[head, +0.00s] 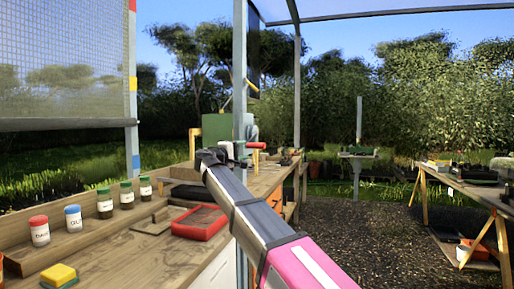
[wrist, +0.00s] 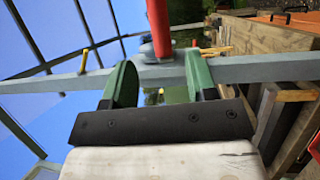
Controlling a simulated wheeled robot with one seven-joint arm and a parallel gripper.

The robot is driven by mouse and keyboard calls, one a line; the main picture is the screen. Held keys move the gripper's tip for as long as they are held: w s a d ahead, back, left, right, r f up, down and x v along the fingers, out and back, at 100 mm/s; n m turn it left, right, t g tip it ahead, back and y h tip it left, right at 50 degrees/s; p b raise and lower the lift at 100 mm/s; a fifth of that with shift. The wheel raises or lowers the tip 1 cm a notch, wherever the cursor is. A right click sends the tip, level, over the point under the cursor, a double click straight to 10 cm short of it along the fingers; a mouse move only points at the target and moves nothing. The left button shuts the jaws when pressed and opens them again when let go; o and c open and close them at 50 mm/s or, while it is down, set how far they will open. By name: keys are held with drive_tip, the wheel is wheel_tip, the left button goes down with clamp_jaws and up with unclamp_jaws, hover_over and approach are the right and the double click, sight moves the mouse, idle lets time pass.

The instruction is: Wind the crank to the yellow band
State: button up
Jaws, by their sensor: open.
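The crank's red handle (head: 256,145) is at the grey post (head: 240,60) in the middle of the head view. In the wrist view the red handle (wrist: 159,28) stands at a grey hub (wrist: 155,51) on the post. My gripper (wrist: 161,72) is open, its two green fingers apart, with the handle and hub just beyond the fingertips; I cannot tell whether they touch. In the head view my gripper (head: 236,152) is partly hidden at the post. The mesh screen's bottom bar (head: 60,124) hangs below the yellow band (head: 133,83) and above the blue band (head: 136,161) on the left post.
A wooden bench (head: 130,235) on the left holds several capped jars (head: 104,205), a red tray (head: 200,223) and a yellow sponge (head: 58,275). Another table (head: 470,190) stands at the right. The gravel floor (head: 380,220) between is clear.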

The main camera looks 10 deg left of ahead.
sight(254, 147)
drive_tip(key=x, duration=0.9)
drive_tip(key=shift+w+d+r, duration=0.1)
drive_tip(key=shift+w+d, duration=0.05)
drive_tip(key=shift+w, duration=0.15)
clamp_jaws()
